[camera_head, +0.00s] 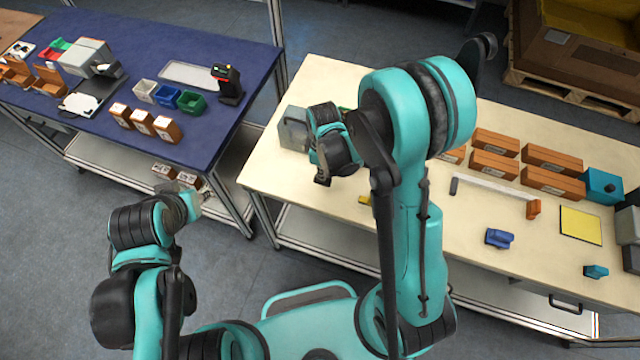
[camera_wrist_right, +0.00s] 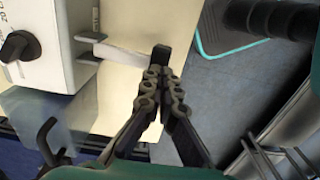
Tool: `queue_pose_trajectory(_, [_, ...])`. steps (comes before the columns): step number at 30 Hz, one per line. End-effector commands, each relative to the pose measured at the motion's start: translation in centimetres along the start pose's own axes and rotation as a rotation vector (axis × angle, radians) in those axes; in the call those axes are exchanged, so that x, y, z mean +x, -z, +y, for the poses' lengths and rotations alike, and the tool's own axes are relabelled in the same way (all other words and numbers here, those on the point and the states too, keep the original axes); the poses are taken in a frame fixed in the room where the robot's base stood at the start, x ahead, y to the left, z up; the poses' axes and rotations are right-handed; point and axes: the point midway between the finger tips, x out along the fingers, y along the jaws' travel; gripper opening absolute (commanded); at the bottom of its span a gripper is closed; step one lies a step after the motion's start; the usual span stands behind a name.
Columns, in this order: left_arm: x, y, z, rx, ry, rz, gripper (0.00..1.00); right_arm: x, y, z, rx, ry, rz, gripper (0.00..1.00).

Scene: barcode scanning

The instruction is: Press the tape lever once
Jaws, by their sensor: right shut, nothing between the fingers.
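The grey tape machine (camera_head: 293,130) stands at the left end of the cream table. In the right wrist view, its pale housing (camera_wrist_right: 40,60) with a black knob fills the upper left. Small grey brackets (camera_wrist_right: 90,38) stick out from its side. A pale flat strip (camera_wrist_right: 122,56) runs from there toward my fingertips; I cannot tell whether it is tape or the lever. My right gripper (camera_wrist_right: 160,58) is shut and empty, its tips near the strip's end; contact is unclear. It also shows in the head view (camera_head: 322,180). My left gripper (camera_head: 205,195) hangs low, left of the table.
The cream table (camera_head: 340,205) also holds brown boxes (camera_head: 493,165), a blue object (camera_head: 499,238) and a yellow pad (camera_head: 580,225). A blue table (camera_head: 200,75) at the left carries bins, boxes and a scanner (camera_head: 228,84). Floor shows between the tables.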

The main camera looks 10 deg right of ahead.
Motion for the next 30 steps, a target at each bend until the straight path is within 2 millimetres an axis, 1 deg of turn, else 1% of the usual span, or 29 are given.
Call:
queue_pose_trajectory(1, [0.6, -0.4, 0.0, 0.0, 0.0, 0.0, 0.31, 0.7, 0.0, 0.0, 0.0, 0.0, 0.0, 0.0])
queue_pose_trajectory(3, [1.0, -0.7, 0.0, 0.0, 0.0, 0.0, 0.31, 1.2, 0.0, 0.1, 0.0, 0.0, 0.0, 0.0])
queue_pose_trajectory(30, [6.0, -4.3, 0.0, 0.0, 0.0, 0.0, 0.31, 7.5, 0.0, 0.3, 0.0, 0.0, 0.0, 0.0])
